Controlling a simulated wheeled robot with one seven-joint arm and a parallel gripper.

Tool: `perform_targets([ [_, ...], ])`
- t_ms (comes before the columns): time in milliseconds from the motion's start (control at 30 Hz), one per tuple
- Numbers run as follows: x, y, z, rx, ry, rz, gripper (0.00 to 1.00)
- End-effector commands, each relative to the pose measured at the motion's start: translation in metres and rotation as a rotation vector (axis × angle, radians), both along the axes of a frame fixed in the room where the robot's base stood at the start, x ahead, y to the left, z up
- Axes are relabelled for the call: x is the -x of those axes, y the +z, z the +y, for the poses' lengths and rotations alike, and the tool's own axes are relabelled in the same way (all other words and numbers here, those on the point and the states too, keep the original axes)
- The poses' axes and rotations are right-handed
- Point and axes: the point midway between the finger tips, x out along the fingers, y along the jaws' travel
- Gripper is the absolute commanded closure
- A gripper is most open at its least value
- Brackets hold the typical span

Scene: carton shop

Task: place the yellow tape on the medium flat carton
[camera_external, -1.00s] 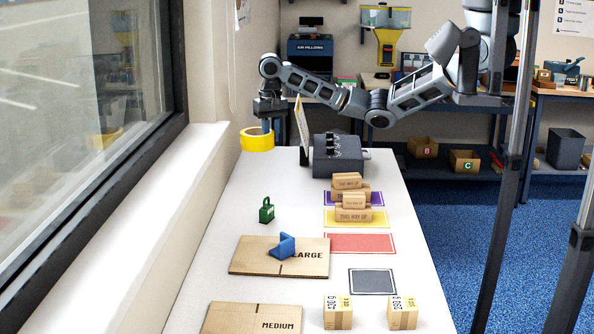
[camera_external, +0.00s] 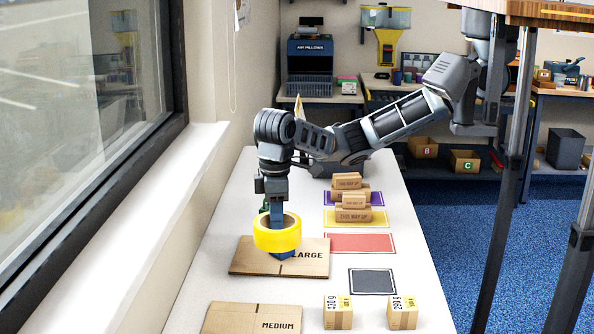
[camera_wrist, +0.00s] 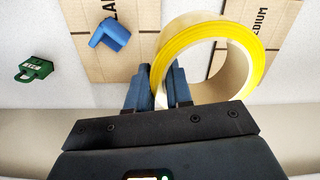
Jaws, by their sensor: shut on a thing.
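The yellow tape (camera_external: 277,234) is a ring of tape held in my gripper (camera_external: 277,212). In the external view it hangs over the carton marked LARGE. In the wrist view, the two blue fingers of my gripper (camera_wrist: 164,92) are shut on the wall of the yellow tape (camera_wrist: 240,42), which sticks out to the right. The medium flat carton (camera_external: 245,318) lies flat at the near end of the table, bare on top. It also shows in the wrist view (camera_wrist: 262,12), partly hidden behind the tape.
The large flat carton (camera_external: 243,258) lies just beyond the medium one, with a blue piece (camera_wrist: 111,34) on it. A green padlock (camera_wrist: 34,69) lies beside it. Two small boxes (camera_external: 338,318) (camera_external: 402,318) stand right of the medium carton. A window sill borders the left.

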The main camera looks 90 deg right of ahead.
Motion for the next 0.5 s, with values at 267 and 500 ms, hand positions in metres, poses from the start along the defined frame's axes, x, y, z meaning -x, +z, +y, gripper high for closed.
perform_targets([
  [267, 0.023, -0.010, 0.040, 0.003, 0.117, 0.003, 1.00],
  [500, 0.019, -0.034, 0.084, 0.006, 0.120, 0.005, 1.00],
])
